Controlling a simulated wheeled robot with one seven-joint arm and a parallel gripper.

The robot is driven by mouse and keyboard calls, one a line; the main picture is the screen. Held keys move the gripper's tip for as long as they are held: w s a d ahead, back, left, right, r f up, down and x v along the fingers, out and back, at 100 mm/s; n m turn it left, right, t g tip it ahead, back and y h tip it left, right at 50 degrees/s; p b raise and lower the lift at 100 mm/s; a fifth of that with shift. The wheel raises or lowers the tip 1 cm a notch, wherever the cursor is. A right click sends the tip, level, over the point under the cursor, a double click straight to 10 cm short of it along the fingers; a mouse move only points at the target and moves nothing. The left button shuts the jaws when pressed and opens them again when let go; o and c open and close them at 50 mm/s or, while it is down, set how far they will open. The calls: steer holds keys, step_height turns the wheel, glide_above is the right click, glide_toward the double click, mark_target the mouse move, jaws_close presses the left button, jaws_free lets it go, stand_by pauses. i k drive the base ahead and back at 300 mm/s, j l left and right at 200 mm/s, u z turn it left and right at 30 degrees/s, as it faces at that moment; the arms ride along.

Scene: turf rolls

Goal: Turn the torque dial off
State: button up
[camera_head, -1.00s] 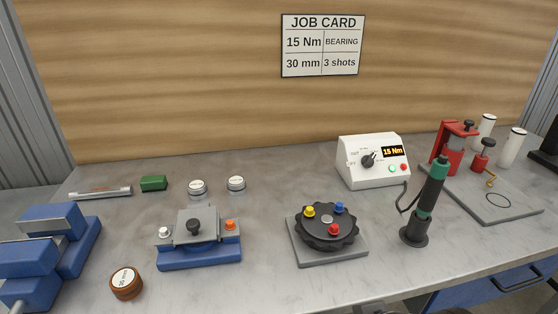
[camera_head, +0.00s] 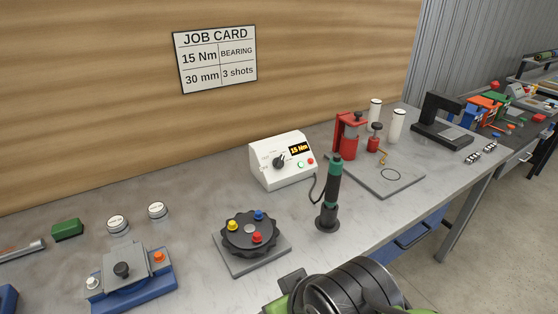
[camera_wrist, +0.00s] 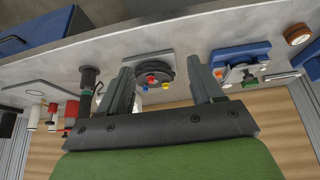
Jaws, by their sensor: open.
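The torque dial (camera_head: 280,161) is a dark knob on the sloped front of a white controller box (camera_head: 268,180) at the back of the bench. The box's lit display (camera_head: 300,149) reads 15 Nm. The knob's exact pointer direction is too small to tell. My gripper (camera_wrist: 158,66) is open and empty in the wrist view, its two fingers wide apart. It is in the air, with the bench and the round indexing plate showing between and beyond the fingers. I cannot make out the dial in the wrist view. My arm shows at the bottom of the head view.
A black and green driver (camera_head: 330,190) stands upright in front and right of the box, its cable beside it. A round black plate with coloured knobs (camera_head: 250,233) lies front left. A red press (camera_head: 349,135) stands right. Job card (camera_head: 215,58) hangs behind.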

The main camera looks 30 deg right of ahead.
mark_target(278, 163)
steer(key=l, duration=1)
steer(key=i+l, duration=0.15)
steer(key=l, duration=0.85)
steer(key=i+j, duration=0.3)
steer(key=j, duration=0.2)
steer(key=u, duration=0.05)
